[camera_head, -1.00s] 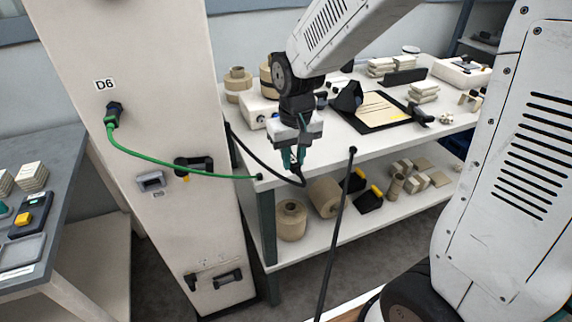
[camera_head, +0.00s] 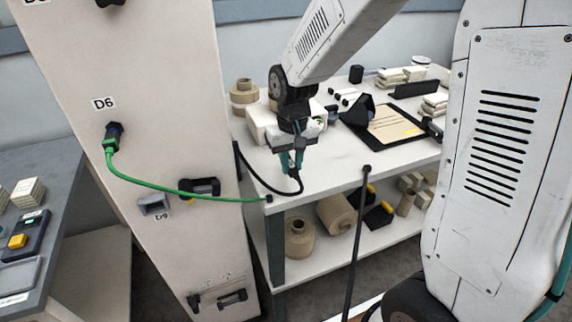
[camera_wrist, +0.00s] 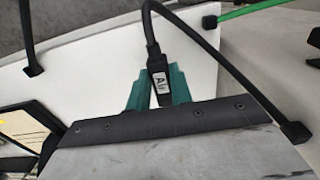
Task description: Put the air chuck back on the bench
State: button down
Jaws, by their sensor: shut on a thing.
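My gripper (camera_head: 291,163) has teal fingers and is at the near left corner of the white bench (camera_head: 322,170). The gripper also shows in the wrist view (camera_wrist: 158,92). A black hose (camera_wrist: 214,50) loops from the chuck toward a black block at the lower right of the wrist view. In the head view the chuck is mostly hidden between the fingers. I cannot tell whether it touches the bench top.
A green cable (camera_head: 160,184) runs from socket D6 on the white column (camera_head: 180,90) to the bench corner. Another black hose (camera_head: 357,240) hangs in front of the bench. A clipboard (camera_head: 392,126), paper rolls (camera_head: 243,92) and small boxes stand farther back. Bare bench lies around the gripper.

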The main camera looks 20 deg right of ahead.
aim_at(291, 164)
jog(key=shift+w, duration=0.2)
jog(key=shift+a+f, duration=0.1)
jog(key=shift+f, duration=1.65)
jog(key=c, duration=1.3)
grip_release()
jog(key=shift+f, duration=0.15)
jog(key=shift+o, duration=0.2)
